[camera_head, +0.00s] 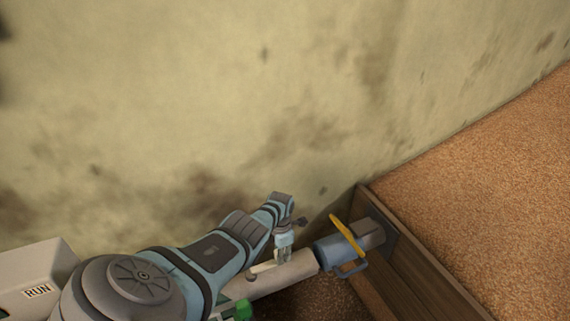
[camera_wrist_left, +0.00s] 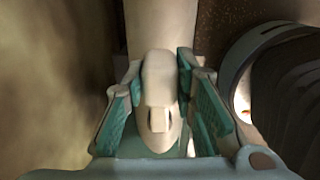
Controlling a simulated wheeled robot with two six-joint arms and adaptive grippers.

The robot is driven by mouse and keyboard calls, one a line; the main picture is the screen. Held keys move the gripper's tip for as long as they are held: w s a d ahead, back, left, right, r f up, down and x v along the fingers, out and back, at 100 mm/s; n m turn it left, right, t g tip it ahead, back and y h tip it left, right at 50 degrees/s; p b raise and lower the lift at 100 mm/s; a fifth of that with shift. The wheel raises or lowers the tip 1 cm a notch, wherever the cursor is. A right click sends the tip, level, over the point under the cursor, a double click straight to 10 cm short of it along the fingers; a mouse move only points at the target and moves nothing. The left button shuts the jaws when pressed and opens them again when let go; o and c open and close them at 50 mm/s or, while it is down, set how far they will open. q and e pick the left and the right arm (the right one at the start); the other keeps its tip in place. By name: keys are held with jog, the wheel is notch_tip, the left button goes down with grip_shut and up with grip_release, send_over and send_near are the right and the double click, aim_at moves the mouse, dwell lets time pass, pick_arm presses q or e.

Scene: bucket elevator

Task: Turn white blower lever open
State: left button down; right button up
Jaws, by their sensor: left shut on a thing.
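My left gripper (camera_head: 284,252) reaches down to a white pipe (camera_head: 292,270) in the head view. In the left wrist view, the teal-padded fingers of my left gripper (camera_wrist_left: 158,78) stand on both sides of the white blower lever (camera_wrist_left: 160,105) and are shut on it. The lever has a rounded, pale body that narrows towards the camera, with the pipe (camera_wrist_left: 153,22) behind it. In the head view the lever is mostly hidden by the gripper. My right gripper is in neither view.
The pipe ends in a blue-grey coupling (camera_head: 332,252) with a yellow handle (camera_head: 347,238) by a wooden bin wall (camera_head: 425,275). Grain (camera_head: 490,170) lies beyond. A box marked RUN (camera_head: 38,291) and a green knob (camera_head: 243,310) are at lower left. A stained wall (camera_head: 200,90) stands behind.

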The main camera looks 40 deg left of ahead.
pick_arm(q)
jog(key=shift+a+r, duration=0.1)
jog(key=shift+a, duration=0.05)
jog(key=c, duration=1.3)
grip_release()
notch_tip(320, 180, up, 12)
jog(key=shift+f, duration=0.1)
